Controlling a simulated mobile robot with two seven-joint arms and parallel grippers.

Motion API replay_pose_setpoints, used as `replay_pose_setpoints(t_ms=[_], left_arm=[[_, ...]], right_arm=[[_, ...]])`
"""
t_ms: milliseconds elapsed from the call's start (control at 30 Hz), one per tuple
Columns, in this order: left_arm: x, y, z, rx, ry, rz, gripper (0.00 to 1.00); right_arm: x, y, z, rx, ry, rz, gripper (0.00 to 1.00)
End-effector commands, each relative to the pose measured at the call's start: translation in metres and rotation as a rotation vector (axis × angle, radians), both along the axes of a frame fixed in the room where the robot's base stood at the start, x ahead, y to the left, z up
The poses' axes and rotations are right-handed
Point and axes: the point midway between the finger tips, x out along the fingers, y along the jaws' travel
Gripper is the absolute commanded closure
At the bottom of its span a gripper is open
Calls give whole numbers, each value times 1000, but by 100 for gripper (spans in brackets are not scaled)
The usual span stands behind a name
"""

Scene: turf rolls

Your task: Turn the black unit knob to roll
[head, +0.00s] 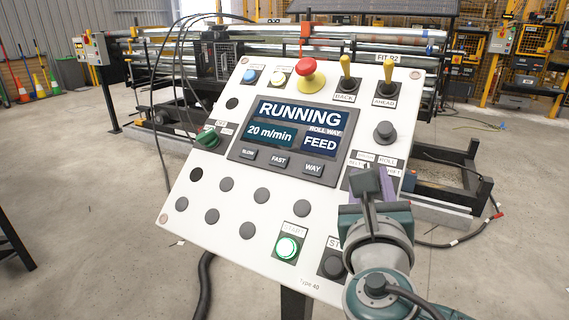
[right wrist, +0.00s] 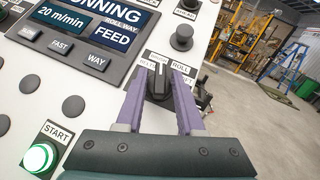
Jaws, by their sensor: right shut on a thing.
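The black unit knob (right wrist: 157,82) is a ridged selector on the right side of the white control panel. In the right wrist view it sits between the purple fingers of my right gripper (right wrist: 160,98), which is shut on it. Its pale pointer line faces roughly up the picture, between a partly hidden label on the left and the ROLL label (right wrist: 181,69) on the right. In the head view my right gripper (head: 376,187) is at the same spot and hides most of the knob. My left gripper is in neither view.
The panel (head: 180,195) has a screen (head: 292,140) reading RUNNING, 20 m/min and FEED. The START button (head: 287,248) glows green. A red mushroom button (head: 310,74), two yellow levers and a green knob (head: 207,138) stand out. A roller machine (head: 230,60) is behind.

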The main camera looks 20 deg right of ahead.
Motion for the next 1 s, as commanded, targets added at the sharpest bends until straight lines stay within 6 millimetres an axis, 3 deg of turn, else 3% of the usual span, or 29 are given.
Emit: replay_pose_setpoints(t_ms=[1000], left_arm=[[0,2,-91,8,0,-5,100]], right_arm=[[5,5,-6,263,-297,-474,100]])
